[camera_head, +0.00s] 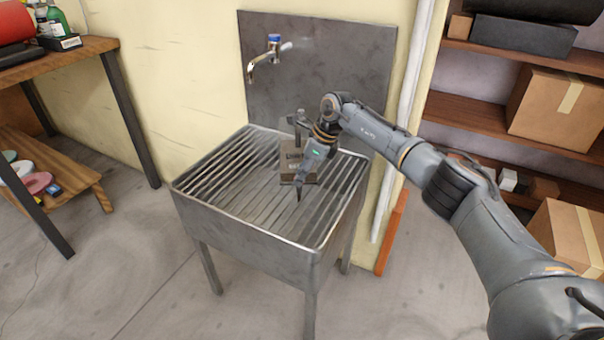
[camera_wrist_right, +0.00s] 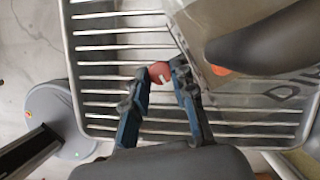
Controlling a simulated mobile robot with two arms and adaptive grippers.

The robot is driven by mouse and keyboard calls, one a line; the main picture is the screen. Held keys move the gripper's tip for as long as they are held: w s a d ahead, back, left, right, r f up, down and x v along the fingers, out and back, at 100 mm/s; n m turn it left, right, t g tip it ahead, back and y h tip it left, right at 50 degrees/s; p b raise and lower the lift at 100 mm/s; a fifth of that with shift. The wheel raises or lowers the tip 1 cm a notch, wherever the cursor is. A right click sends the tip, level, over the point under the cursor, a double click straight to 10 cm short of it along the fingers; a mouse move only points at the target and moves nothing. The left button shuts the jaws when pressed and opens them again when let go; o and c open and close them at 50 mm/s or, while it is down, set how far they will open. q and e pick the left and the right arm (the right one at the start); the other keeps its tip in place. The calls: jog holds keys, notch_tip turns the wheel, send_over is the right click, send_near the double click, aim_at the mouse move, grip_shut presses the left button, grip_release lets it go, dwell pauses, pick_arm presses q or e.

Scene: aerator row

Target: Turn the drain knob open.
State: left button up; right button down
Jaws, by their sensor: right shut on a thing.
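The drain knob (camera_wrist_right: 158,71) is small, round and red, with a pale mark. It shows in the right wrist view between the fingertips of my right gripper (camera_wrist_right: 161,78), which is shut on it. In the head view my right gripper (camera_head: 299,188) points down over the slatted sink, in front of a grey-brown box-like device (camera_head: 291,160). The knob is hidden there by the gripper. The same device shows with lettering at the upper right of the wrist view (camera_wrist_right: 220,35). My left gripper is in neither view.
The metal sink (camera_head: 250,228) has a slatted top and stands against a wall panel with a tap (camera_head: 262,60) above. A white pipe (camera_head: 408,100) runs down to its right. Shelves with boxes (camera_head: 556,100) stand at right, a wooden bench (camera_head: 75,55) at left.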

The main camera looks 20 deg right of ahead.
jog(key=c, duration=1.1)
grip_release()
